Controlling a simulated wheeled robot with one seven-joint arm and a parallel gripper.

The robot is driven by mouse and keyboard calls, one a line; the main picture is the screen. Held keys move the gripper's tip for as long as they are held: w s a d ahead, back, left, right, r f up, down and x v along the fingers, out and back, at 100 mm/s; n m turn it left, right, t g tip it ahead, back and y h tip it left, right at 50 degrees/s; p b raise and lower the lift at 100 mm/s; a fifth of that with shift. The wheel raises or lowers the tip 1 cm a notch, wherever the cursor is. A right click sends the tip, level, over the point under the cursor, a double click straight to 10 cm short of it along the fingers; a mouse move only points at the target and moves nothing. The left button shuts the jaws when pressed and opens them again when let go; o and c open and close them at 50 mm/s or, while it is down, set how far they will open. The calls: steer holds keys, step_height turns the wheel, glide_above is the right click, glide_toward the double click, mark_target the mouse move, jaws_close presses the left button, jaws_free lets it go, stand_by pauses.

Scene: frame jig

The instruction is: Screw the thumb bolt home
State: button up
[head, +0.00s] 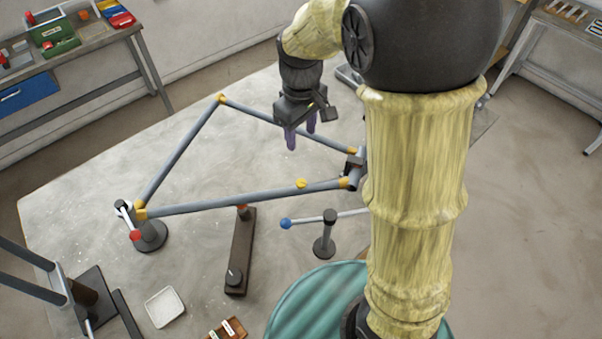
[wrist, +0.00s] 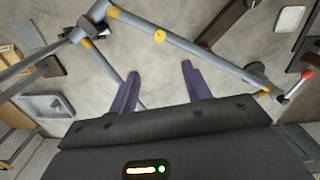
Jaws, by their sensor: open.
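A triangular frame of grey tubes (head: 178,155) with yellow corner joints is held above the grey table. A small round yellow knob (head: 301,184) sits on its front tube, and shows in the wrist view (wrist: 160,35); it looks like the thumb bolt, but its thread and seating cannot be made out. My gripper (head: 300,140) points down with its two purple fingers apart and nothing between them. In the wrist view the open fingertips (wrist: 160,74) point toward the knob, with a clear gap between them and it. In the head view, my gripper is behind the front tube.
A clamp post with a red-tipped lever (head: 135,235) holds the left corner. A blue-balled lever (head: 285,223) on a post and a dark bar (head: 240,250) stand in front. A white tray (head: 165,307) lies front left.

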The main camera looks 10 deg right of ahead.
mark_target(301, 182)
steer(key=shift+f, duration=0.1)
step_height(301, 182, down, 17)
steer(key=shift+f+p, duration=0.15)
steer(key=shift+p, duration=1.05)
